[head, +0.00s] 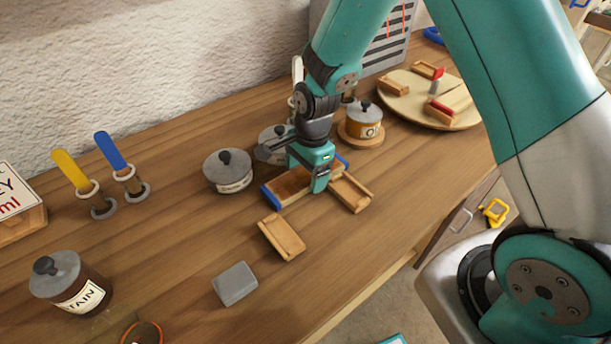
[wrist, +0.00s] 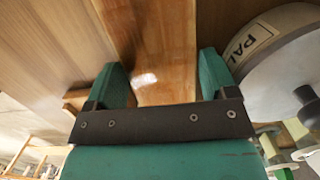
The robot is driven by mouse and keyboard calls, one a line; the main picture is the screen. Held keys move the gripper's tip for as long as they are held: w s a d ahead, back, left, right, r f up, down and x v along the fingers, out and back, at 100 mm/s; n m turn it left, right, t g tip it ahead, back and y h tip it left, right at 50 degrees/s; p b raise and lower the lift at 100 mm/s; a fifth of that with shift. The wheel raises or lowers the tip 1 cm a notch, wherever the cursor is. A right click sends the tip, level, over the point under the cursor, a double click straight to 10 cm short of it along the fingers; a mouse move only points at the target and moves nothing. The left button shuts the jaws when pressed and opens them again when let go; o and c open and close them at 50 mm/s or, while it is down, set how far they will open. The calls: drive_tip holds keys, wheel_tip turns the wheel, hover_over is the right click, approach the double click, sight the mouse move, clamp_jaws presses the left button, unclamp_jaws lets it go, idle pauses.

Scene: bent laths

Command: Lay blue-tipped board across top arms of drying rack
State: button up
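The blue-tipped board (head: 285,187) lies on the wooden bench in the head view, with a blue end at its lower left and another at its upper right. My gripper (head: 314,180) is down over the middle of this board. In the wrist view, my gripper (wrist: 163,80) has its two green fingers apart, with the wooden board (wrist: 165,65) passing between them. I cannot tell whether the fingers press on the board or only stand beside it. I cannot make out the drying rack with certainty in either view.
A short plain board (head: 350,192) lies right beside the gripper. Another small board (head: 282,237) and a grey block (head: 235,284) lie nearer. Lidded jars, one at left (head: 228,171) and one on a coaster (head: 364,120), stand close. A round board (head: 400,104) holds small pieces.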

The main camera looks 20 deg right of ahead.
sight(306, 174)
drive_tip(key=c, duration=0.7)
drive_tip(key=shift+o, duration=0.2)
wheel_tip(306, 174, up, 20)
